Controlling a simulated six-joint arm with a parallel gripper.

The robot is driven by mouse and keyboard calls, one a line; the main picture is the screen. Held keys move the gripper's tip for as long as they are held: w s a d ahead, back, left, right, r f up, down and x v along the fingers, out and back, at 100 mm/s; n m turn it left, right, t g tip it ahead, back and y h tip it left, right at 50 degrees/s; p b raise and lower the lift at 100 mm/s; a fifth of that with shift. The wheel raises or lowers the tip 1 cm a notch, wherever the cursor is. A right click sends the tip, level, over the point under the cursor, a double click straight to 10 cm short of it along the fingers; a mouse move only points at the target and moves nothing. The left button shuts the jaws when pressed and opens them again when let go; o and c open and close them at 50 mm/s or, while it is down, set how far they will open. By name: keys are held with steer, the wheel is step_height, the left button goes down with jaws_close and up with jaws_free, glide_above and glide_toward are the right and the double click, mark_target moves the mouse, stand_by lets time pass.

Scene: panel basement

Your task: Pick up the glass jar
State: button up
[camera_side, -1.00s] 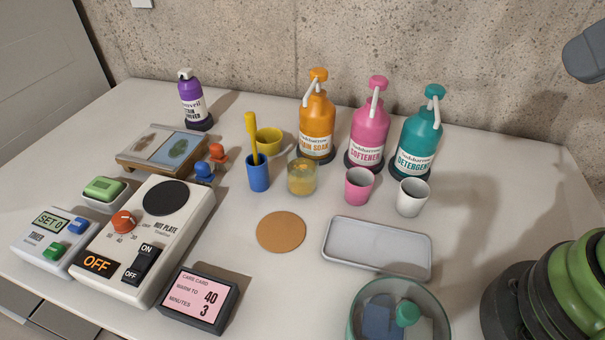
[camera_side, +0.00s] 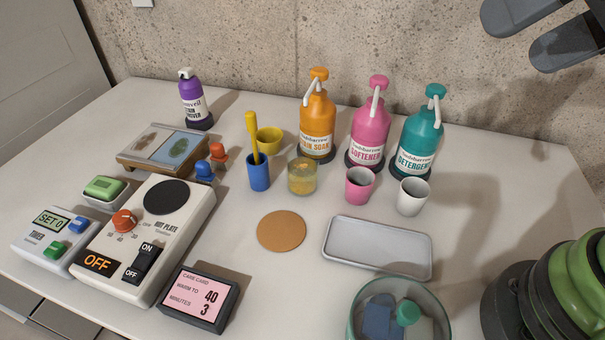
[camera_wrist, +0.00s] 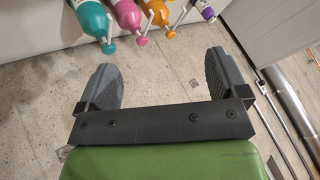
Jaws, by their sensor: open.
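The glass jar (camera_side: 302,177) is clear, with an amber liquid in it. It stands upright on the white table, between the blue cup and the pink cup, in front of the orange pump bottle. My gripper (camera_side: 532,38) shows at the top right of the side view, high above the table and well away from the jar. In the wrist view its two grey fingers (camera_wrist: 161,80) are spread wide apart with nothing between them. The jar does not show in the wrist view.
Orange (camera_side: 317,125), pink (camera_side: 370,130) and teal (camera_side: 418,140) pump bottles stand behind the jar. A blue cup (camera_side: 258,177) with a yellow tool, a yellow cup (camera_side: 269,140) and a pink cup (camera_side: 358,186) are close by. A cork disc (camera_side: 281,231) and grey tray (camera_side: 376,250) lie in front.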

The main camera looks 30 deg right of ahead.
steer(key=w+a+f+y, duration=0.1)
steer(key=w+a+f, duration=0.1)
steer(key=w+a, duration=0.3)
steer(key=n+t+h, duration=0.2)
steer(key=h, duration=0.3)
glide_above(303, 166)
steer(key=s+a, duration=0.2)
steer(key=s, duration=0.3)
steer(key=f, duration=2.2)
steer(key=shift+s+f, duration=0.2)
steer(key=shift+f, duration=0.15)
steer(key=shift+s+f+x, duration=0.1)
steer(key=shift+x, duration=0.75)
steer(key=shift+s+f+x, duration=0.1)
steer(key=shift+f+x, duration=0.05)
steer(key=shift+x, duration=0.65)
steer(key=shift+s+f+x, duration=0.1)
steer(key=shift+s+x, duration=0.05)
steer(key=shift+x, duration=0.7)
steer(key=shift+d, duration=0.1)
steer(key=c, duration=1.1)
